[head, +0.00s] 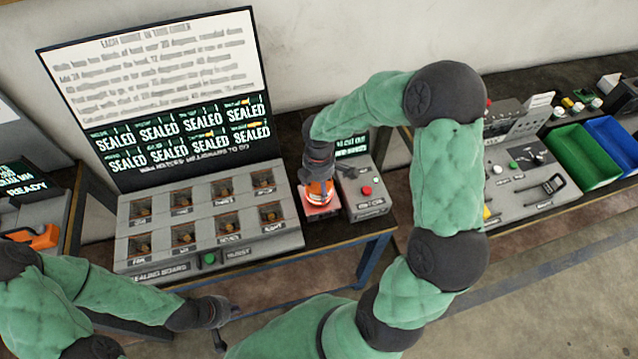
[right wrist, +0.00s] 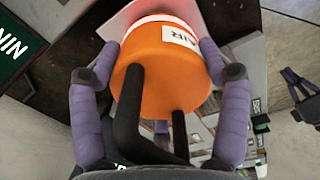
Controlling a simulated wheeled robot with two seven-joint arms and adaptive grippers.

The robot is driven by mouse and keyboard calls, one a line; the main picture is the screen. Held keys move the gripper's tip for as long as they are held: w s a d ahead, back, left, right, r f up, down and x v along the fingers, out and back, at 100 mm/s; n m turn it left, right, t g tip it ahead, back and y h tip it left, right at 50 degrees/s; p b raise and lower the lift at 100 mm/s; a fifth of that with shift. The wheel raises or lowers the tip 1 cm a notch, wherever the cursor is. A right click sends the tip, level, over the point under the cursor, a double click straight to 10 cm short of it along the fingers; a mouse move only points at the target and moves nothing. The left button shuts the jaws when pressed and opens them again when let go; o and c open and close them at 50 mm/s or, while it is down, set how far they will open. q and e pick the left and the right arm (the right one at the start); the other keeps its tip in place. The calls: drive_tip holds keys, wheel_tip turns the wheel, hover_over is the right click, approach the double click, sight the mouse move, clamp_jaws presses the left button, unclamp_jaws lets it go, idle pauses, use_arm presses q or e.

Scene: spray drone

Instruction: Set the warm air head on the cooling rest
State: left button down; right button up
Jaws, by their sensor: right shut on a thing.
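The warm air head (head: 318,192) is an orange body with a dark handle and a white "AIR" label. It sits between the fingers of my right gripper (head: 319,178), which is shut on it. The right wrist view shows the orange body (right wrist: 160,75) between the two purple-grey fingers (right wrist: 158,72), with a bright red rim at its far end. Directly below it in the head view is a small red-lit block (head: 322,211), largely covered; I cannot tell whether the head touches it. My left gripper (head: 220,338) is low in the head view, away from these, its fingers hard to make out.
A sealing board (head: 205,250) with several slots and a green button stands left of the red-lit block. A grey control box (head: 364,196) with a red button is close on its right. Green (head: 583,160) and blue (head: 620,145) bins are far right.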

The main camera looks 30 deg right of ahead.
drive_tip(key=o, duration=1.6)
drive_tip(key=shift+o, duration=0.2)
drive_tip(key=shift+r, duration=0.1)
drive_tip(key=shift+r, duration=0.25)
wheel_tip(320, 180, up, 12)
drive_tip(key=shift+f+p, duration=0.2)
drive_tip(key=shift+p, duration=1)
